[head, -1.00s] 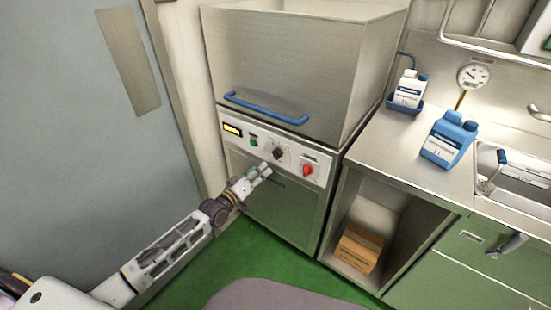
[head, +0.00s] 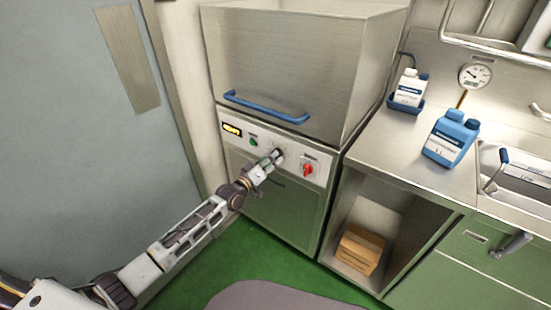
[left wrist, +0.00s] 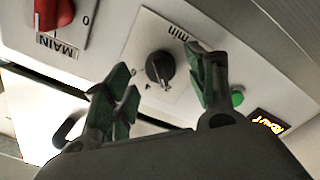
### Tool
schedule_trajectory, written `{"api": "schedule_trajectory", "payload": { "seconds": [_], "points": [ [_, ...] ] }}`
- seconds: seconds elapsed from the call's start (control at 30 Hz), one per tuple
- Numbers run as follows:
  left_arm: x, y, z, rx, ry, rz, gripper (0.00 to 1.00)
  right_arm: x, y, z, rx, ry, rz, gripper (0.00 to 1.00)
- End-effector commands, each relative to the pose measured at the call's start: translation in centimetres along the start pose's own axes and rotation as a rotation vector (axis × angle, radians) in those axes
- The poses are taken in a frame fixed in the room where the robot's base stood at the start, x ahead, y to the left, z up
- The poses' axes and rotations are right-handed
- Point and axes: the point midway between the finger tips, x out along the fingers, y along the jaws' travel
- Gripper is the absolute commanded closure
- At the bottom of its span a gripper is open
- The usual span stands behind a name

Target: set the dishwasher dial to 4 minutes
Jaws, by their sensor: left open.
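The dishwasher (head: 285,205) stands ahead with its hood and blue handle above a white control panel. The black minute dial (left wrist: 160,67) shows in the left wrist view on a white plate marked "min"; its setting is too small to read. In the head view my gripper hides the dial. My left gripper (left wrist: 158,88) is open, its green-padded fingers on either side of the dial in that view; I cannot tell whether they touch it. In the head view the left gripper (head: 276,156) is at the panel. My right gripper is not in view.
A red main switch (head: 308,170) sits right of the dial, and a green button (head: 254,142) and lit display (head: 232,129) sit left. The blue hood handle (head: 265,107) juts out above. Bottles (head: 450,138) stand on the counter to the right.

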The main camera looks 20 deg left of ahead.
Motion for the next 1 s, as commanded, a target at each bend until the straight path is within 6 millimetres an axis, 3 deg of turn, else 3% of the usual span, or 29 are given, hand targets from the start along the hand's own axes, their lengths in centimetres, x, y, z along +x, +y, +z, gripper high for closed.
{"api": "schedule_trajectory", "payload": {
  "seconds": [0.43, 0.9, 1.0],
  "points": [
    [3.0, 0.0, 0.0, 0.0, 0.0, 0.0, 0.43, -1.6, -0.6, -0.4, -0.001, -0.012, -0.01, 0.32],
    [3.4, 0.1, 0.0, 0.0, 0.0, 0.001, 0.43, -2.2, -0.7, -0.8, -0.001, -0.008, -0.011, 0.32],
    [3.4, 0.1, 0.0, 0.0, 0.0, 0.001, 0.55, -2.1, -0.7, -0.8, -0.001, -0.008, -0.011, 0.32]
  ]
}}
